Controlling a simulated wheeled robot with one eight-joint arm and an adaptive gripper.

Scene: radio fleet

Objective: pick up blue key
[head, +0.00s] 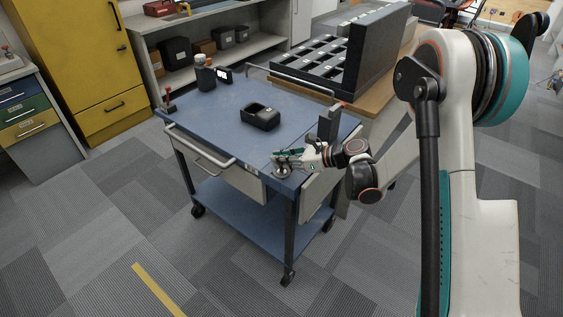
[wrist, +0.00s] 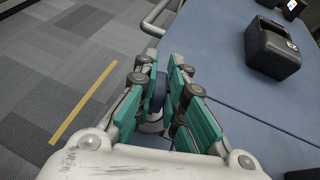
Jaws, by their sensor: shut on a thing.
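My gripper (head: 288,156) is over the near right corner of the blue cart top (head: 210,112). In the wrist view its two teal fingers (wrist: 160,68) are closed around a dark blue piece, which I take to be the blue key (wrist: 157,92). A round silver part (wrist: 152,124) shows just below the blue piece. The silver part also shows under the fingers in the head view (head: 282,172). The fingers hide most of the key, and I cannot tell whether it is clear of what is under it.
A black charger-like box (head: 260,117) stands mid-cart, and a dark upright block (head: 328,122) stands close behind my gripper. A small red-topped item (head: 168,102) is at the left corner. A black case (head: 345,55) lies open on the wooden table behind. The cart's front left is clear.

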